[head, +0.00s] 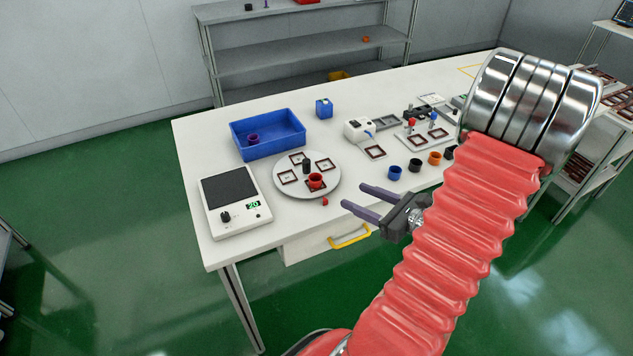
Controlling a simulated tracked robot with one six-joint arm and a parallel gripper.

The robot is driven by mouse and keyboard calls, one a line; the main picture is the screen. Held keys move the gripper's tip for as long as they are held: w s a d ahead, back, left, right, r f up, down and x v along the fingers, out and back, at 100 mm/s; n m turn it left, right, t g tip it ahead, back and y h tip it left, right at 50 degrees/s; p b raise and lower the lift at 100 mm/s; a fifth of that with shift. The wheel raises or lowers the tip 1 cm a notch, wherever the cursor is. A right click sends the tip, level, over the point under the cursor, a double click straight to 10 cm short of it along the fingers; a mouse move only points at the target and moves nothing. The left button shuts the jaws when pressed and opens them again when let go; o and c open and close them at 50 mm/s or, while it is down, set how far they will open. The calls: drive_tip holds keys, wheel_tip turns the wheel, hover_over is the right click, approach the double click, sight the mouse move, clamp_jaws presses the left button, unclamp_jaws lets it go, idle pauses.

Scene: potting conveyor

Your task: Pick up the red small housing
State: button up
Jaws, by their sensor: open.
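A red cup-shaped housing (315,181) sits on one of the square pads of the round grey turntable (290,191). A smaller red piece (325,201) lies by the turntable's front rim, near the table's front edge. I cannot tell for certain which of the two is the small housing. My gripper (353,196) is open, its two dark fingers pointing left, with nothing between them. In the picture it is to the right of both red pieces; its height over the table edge is hard to judge.
A black cylinder (306,166) stands behind the red cup. A scale (235,201) and a blue bin (267,149) with a purple cup are left and behind. A yellow drawer handle (349,238) sticks out below.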

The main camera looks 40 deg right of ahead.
approach(321, 182)
drive_tip(key=shift+r+x, duration=0.2)
drive_tip(key=shift+x, duration=2.15)
drive_tip(key=shift+w, duration=0.1)
drive_tip(key=shift+x, duration=2.55)
drive_tip(key=shift+a+f, duration=0.1)
drive_tip(key=shift+c, duration=0.6)
drive_tip(key=c, duration=1)
drive_tip(key=shift+r, duration=5.05)
